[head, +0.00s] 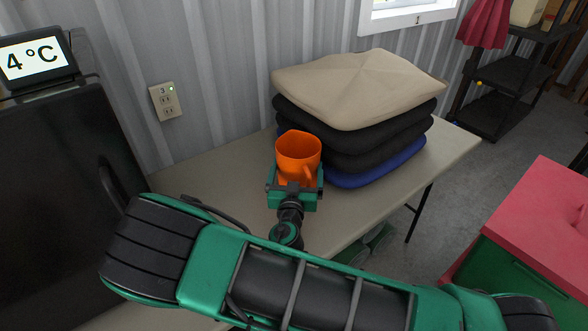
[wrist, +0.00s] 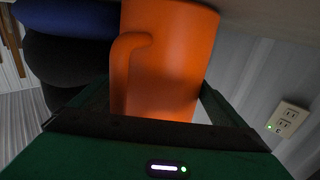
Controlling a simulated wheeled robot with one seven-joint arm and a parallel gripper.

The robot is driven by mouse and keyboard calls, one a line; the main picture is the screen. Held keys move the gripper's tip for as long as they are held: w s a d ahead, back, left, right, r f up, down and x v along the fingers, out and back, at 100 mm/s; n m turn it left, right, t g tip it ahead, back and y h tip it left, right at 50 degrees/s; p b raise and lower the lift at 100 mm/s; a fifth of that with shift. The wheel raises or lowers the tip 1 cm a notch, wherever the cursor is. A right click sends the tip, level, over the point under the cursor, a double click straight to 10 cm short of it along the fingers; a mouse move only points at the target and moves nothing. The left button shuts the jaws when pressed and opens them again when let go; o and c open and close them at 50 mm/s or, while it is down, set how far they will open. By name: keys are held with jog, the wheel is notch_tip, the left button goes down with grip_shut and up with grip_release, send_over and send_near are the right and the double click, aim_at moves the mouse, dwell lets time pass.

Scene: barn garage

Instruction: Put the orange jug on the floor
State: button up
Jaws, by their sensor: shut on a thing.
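The orange jug (head: 298,157) is at my gripper (head: 294,190), over the table by the stack of cushions. My gripper is shut on the jug, with a finger on each side of its body. In the wrist view the jug (wrist: 168,60) fills the space between the fingers of my gripper (wrist: 160,110), and its handle is toward the camera on the left. In the head view the gripper hides the jug's lower part, so I cannot tell whether its base touches the table. The grey floor (head: 410,235) shows right of the table.
The table (head: 225,180) stands against a corrugated wall. Stacked cushions (head: 360,90) are right behind the jug. A black appliance with a display (head: 35,60) is at left. A red and green cabinet (head: 530,230) stands at right, and a black shelf (head: 505,75) at the back right.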

jog(key=o, duration=0.9)
jog(key=shift+f, duration=0.1)
jog(key=shift+o, duration=0.2)
